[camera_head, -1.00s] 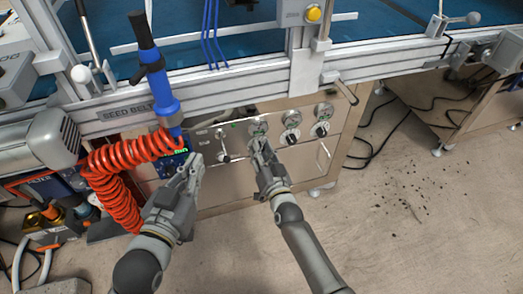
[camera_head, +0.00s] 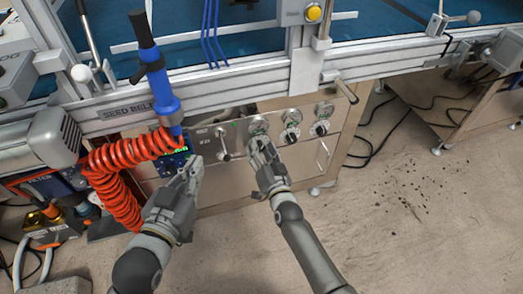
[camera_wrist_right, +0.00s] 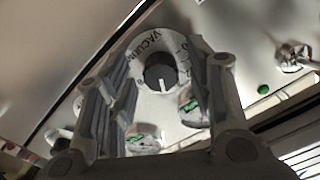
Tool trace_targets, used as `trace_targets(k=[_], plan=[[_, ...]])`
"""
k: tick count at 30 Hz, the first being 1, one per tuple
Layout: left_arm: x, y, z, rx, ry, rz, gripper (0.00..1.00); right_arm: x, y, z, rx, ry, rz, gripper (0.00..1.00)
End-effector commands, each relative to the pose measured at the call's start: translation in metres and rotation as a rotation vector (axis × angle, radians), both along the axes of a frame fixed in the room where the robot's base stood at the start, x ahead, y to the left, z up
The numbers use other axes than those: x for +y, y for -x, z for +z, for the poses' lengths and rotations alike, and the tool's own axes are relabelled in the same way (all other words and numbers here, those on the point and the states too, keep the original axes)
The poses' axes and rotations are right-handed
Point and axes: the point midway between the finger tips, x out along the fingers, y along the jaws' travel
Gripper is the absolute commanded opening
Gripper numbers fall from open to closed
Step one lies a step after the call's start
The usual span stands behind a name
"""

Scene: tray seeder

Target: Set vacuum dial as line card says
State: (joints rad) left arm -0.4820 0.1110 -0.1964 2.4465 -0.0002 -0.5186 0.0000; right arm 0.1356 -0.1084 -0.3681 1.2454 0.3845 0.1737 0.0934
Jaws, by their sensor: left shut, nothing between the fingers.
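The vacuum dial (camera_wrist_right: 160,72) has a black knob with a white pointer line on a pale plate lettered "VACUUM". It shows in the right wrist view. In the head view its plate (camera_head: 257,124) is on the front panel, partly hidden by my right gripper (camera_head: 260,147). In the right wrist view my right gripper (camera_wrist_right: 163,70) is open, with one finger on each side of the knob and visible gaps; I cannot tell whether it touches. My left gripper (camera_head: 193,168) is shut and empty, in front of the panel. I cannot make out a line card.
Two more dials (camera_head: 291,118) (camera_head: 325,111) are to the right on the panel. A small lever (camera_head: 224,150) is left of the vacuum dial. A green-lit display (camera_head: 178,152), a red coiled hose (camera_head: 115,165) and a blue tool (camera_head: 158,85) are near my left gripper.

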Motion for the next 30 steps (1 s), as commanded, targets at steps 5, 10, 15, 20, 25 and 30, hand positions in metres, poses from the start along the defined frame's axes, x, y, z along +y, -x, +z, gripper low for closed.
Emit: trace_targets(k=[5, 10, 15, 20, 25, 30], plan=[[0.0, 0.0, 0.0, 0.0, 0.0, 0.0, 0.0, 0.0, 0.0, 0.001, -0.002, -0.001, -0.001, 0.49], [-0.001, 0.0, -0.001, 0.002, 0.0, -0.002, 0.0, -0.002, 0.004, 0.0, -0.001, 0.0, -0.001, 0.49], [0.0, 0.0, -0.001, 0.001, 0.0, -0.001, 0.0, -0.009, 0.025, -0.001, 0.0, 0.001, -0.001, 0.49], [0.0, 0.0, 0.0, 0.001, 0.0, -0.001, 0.0, -0.019, 0.056, -0.001, 0.001, 0.0, 0.0, 0.49], [0.0, 0.0, 0.0, 0.001, 0.0, -0.001, 0.0, -0.029, 0.087, -0.001, 0.001, 0.001, 0.0, 0.49], [0.0, 0.0, 0.0, 0.001, 0.0, -0.001, 0.0, -0.035, 0.107, 0.0, 0.0, 0.001, 0.0, 0.49]])
